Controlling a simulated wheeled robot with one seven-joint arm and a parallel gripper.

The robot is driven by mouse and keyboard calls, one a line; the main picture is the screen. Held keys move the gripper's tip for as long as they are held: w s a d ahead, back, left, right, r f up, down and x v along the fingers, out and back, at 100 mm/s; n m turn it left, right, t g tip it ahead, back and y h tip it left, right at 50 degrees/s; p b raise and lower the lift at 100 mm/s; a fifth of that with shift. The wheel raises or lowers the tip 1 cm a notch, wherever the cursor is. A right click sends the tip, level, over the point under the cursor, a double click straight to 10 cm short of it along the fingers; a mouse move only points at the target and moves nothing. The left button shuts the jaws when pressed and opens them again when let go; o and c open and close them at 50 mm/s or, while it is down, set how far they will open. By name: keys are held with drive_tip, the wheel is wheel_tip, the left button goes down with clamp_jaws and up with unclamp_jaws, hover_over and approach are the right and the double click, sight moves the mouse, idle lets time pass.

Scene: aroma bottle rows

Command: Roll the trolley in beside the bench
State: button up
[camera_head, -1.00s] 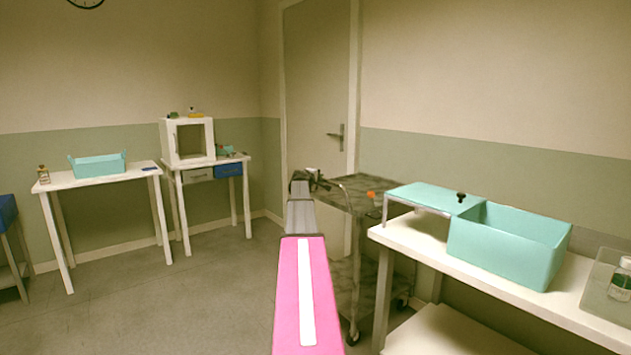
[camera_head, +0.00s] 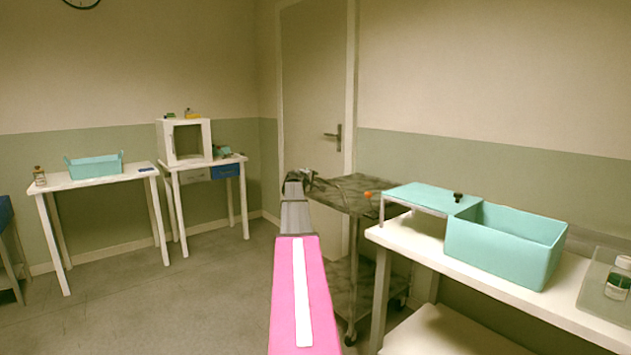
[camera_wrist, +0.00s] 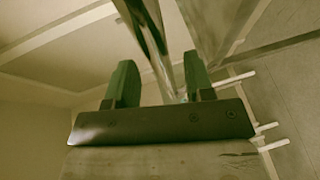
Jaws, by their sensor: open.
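The trolley (camera_head: 345,203) has a dark, mottled top, a lower shelf and small castors. It stands in front of the door, close to the left end of a white bench (camera_head: 415,243); a bench leg overlaps it in the picture. My gripper (camera_head: 306,179) is at the trolley's near left edge, by its thin metal handle. In the wrist view, the two green fingers of my gripper (camera_wrist: 160,84) are apart, with a shiny metal bar (camera_wrist: 152,45) running between them. Whether they touch the bar cannot be told. My pink arm hides part of the trolley's left side.
The bench carries a teal bin (camera_head: 505,245), a teal raised shelf (camera_head: 425,197) and a tray with a bottle (camera_head: 618,280). Two white tables stand at the back left, with a teal basket (camera_head: 95,168) and a white cabinet (camera_head: 187,141). The floor (camera_head: 180,300) at left is clear.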

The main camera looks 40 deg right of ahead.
drive_tip(key=v, duration=0.7)
drive_tip(key=shift+s+a, duration=0.1)
drive_tip(key=shift+a, duration=0.05)
